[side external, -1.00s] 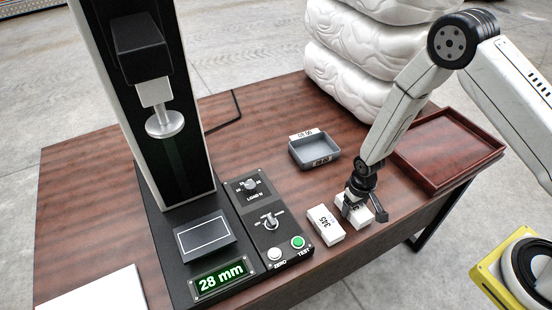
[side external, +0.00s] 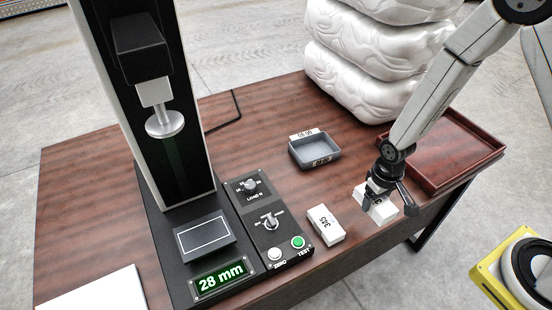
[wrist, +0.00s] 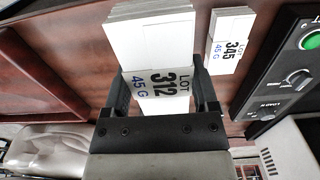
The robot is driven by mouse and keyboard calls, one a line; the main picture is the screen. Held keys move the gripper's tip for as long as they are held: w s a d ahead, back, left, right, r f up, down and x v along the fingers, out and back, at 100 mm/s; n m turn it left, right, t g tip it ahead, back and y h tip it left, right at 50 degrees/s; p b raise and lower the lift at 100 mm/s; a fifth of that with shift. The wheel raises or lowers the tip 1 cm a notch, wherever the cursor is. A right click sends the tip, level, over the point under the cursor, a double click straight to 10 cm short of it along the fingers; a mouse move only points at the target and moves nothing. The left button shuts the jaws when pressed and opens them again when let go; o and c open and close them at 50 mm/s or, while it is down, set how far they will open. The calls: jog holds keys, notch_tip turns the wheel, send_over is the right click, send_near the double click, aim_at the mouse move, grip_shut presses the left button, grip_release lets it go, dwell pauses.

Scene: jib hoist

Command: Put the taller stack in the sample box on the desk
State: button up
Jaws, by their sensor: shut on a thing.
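My gripper (side external: 380,196) is shut on a white stack (side external: 383,213) near the front edge of the desk, right of the other stack. In the wrist view, my gripper's fingers (wrist: 160,98) grip both sides of this stack (wrist: 150,38), whose band reads LOT 312, 45 G. I cannot tell whether it is clear of the desk. A second white stack (side external: 326,226), marked 345, stands apart to the left; it also shows in the wrist view (wrist: 228,42).
A test machine with a control panel (side external: 265,215) and a display (side external: 222,281) reading 28 mm stands at the left. An empty red-brown tray (side external: 450,150) lies at the right. White puffy bundles (side external: 365,60) are piled behind. Bare desk surrounds the grey box.

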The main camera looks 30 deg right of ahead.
jog(key=s+r, duration=0.3)
jog(key=s, duration=0.5)
jog(key=shift+s+d+r, duration=0.3)
jog(key=shift+s+r, duration=0.1)
jog(key=shift+w, duration=0.1)
jog(key=w+m, duration=0.3)
jog(key=w, duration=0.1)
jog(key=w+m, duration=0.2)
jog(key=w, duration=0.2)
jog(key=w+m, duration=0.3)
jog(key=w, duration=0.1)
jog(key=shift+w+d+f+m, duration=0.1)
jog(key=shift+d+f+m, duration=0.1)
jog(key=shift+f+m, duration=0.1)
jog(key=w+d+r+m, duration=0.1)
jog(key=w+m, duration=0.9)
jog(key=w, duration=0.2)
jog(key=shift+w+d+r, duration=0.15)
jog(key=shift+w+d, duration=0.05)
jog(key=shift+d, duration=0.15)
jog(key=shift+w, duration=0.1)
send_over(314, 155)
jog(key=shift+f, duration=4.7)
